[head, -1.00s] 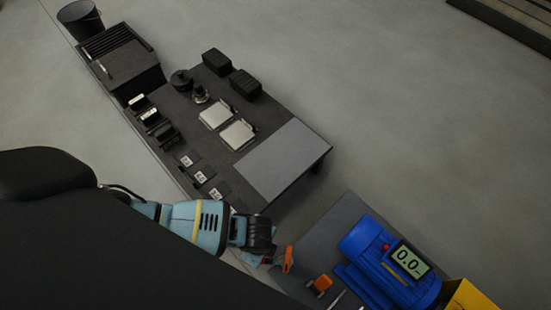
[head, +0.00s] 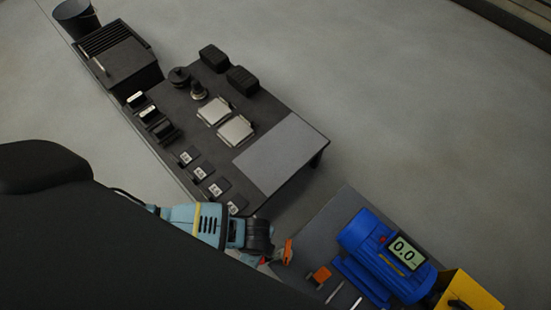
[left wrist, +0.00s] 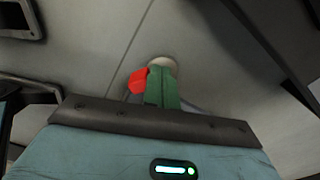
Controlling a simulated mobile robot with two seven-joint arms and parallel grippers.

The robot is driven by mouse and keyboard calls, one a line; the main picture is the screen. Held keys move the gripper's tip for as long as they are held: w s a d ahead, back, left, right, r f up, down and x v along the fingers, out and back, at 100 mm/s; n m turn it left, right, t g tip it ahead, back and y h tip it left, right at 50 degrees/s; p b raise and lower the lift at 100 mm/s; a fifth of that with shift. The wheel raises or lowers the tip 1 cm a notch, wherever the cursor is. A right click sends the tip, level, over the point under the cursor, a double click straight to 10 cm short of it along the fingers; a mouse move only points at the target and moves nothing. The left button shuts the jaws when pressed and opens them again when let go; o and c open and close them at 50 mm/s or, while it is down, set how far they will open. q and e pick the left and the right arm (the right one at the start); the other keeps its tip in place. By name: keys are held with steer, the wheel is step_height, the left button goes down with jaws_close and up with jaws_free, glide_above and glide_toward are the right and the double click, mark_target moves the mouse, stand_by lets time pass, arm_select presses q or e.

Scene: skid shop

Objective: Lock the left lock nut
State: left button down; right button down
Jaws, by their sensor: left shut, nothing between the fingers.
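My left gripper (left wrist: 163,90) shows in the left wrist view as a green, closed pair of fingers with a red piece at its left side. A pale round disc (left wrist: 164,62) lies behind the fingertips; I cannot tell what it is or whether they touch it. In the head view my left arm reaches in low in the frame, its dark wrist close to an upright orange piece (head: 288,251). A second orange piece (head: 320,275) stands beside the blue motor (head: 350,235). I cannot make out the left lock nut for certain. My right gripper is not in view.
A dark table (head: 245,110) with plates, tags and black parts lies behind, with a bucket (head: 75,18) at the far left. Open floor lies to the upper right.

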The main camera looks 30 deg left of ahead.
arm_select(q)
steer(key=shift+s, duration=0.1)
steer(key=shift+s+d+p, duration=0.3)
steer(key=shift+s+p, duration=0.1)
steer(key=shift+s, duration=0.3)
steer(key=shift+s+d, duration=0.4)
steer(key=shift+s, duration=0.05)
steer(key=shift+w+a, duration=0.1)
steer(key=shift+a, duration=0.05)
